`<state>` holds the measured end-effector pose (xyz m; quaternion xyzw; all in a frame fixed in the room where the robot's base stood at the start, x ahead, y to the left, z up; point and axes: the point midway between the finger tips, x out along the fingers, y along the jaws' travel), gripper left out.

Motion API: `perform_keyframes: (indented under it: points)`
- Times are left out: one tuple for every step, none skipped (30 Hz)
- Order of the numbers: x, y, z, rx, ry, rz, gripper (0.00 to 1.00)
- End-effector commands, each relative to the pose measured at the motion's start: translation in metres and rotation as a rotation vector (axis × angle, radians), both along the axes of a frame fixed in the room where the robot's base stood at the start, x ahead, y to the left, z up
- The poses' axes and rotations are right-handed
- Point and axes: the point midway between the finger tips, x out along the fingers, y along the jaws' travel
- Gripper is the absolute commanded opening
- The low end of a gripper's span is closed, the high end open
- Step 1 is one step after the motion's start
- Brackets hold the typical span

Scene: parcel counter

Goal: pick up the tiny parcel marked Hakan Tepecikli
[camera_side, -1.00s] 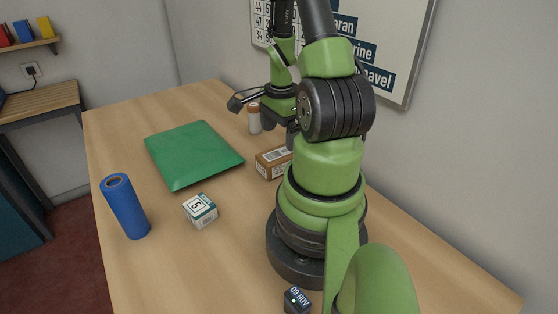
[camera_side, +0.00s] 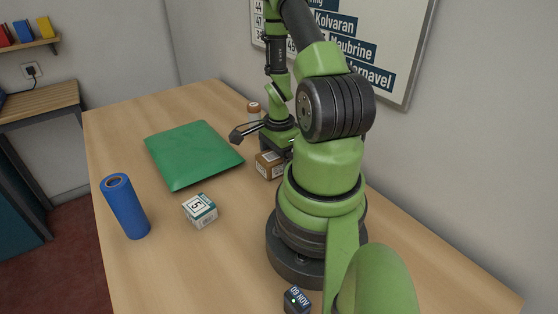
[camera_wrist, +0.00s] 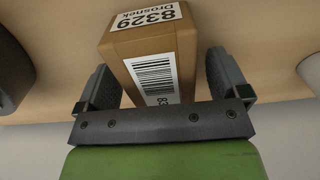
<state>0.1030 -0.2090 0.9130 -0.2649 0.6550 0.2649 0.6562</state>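A small brown cardboard parcel (camera_side: 269,165) lies beside the green mailer, partly hidden by my arm. The name Hakan Tepecikli is not readable on anything in view. My gripper (camera_wrist: 160,65) is open, with one finger on each side of this parcel and narrow gaps showing. In the side view my gripper (camera_side: 272,146) is low over the parcel's far end. I cannot tell how deep the fingers reach.
A green padded mailer (camera_side: 193,155) lies on the wooden counter (camera_side: 180,270). A small white and teal box (camera_side: 200,210) marked 5 and a blue roll (camera_side: 126,208) stand nearer. A brown and white cylinder (camera_side: 253,111) stands behind my gripper. A dark date block (camera_side: 297,300) sits by my base.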

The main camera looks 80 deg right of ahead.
Motion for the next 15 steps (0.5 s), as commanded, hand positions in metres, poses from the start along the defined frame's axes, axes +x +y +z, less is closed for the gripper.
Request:
perform_keyframes:
  points:
    - [0.0, 0.0, 0.0001, 0.0, 0.0, 0.0, 0.84]
    - [0.0, 0.0, 0.0002, 0.0, 0.0, 0.0, 0.78]
    - [-0.0001, 0.0001, 0.0002, 0.0, 0.0, 0.0, 0.68]
    - [-0.0001, 0.0001, 0.0002, 0.0, 0.0, 0.0, 0.61]
    - [-0.0001, 0.0001, 0.0002, 0.0, 0.0, 0.0, 0.55]
    - [-0.0001, 0.0001, 0.0003, 0.0, 0.0, 0.0, 0.45]
    - [-0.0001, 0.0001, 0.0003, 0.0, 0.0, 0.0, 0.38]
    - [-0.0001, 0.0001, 0.0003, 0.0, 0.0, 0.0, 0.34]
    - [0.0, 0.0, 0.0004, 0.0, 0.0, 0.0, 0.34]
    - [0.0, 0.0, 0.0004, 0.0, 0.0, 0.0, 0.34]
    - [0.0, 0.0, 0.0004, 0.0, 0.0, 0.0, 0.34]
    - [0.0, 0.0, 0.0004, 0.0, 0.0, 0.0, 0.34]
    - [0.0, 0.0, 0.0004, 0.0, 0.0, 0.0, 0.34]
    - [0.0, 0.0, 0.0005, 0.0, 0.0, 0.0, 0.34]
    - [0.0001, -0.0001, 0.0009, 0.0, 0.0, 0.0, 0.34]
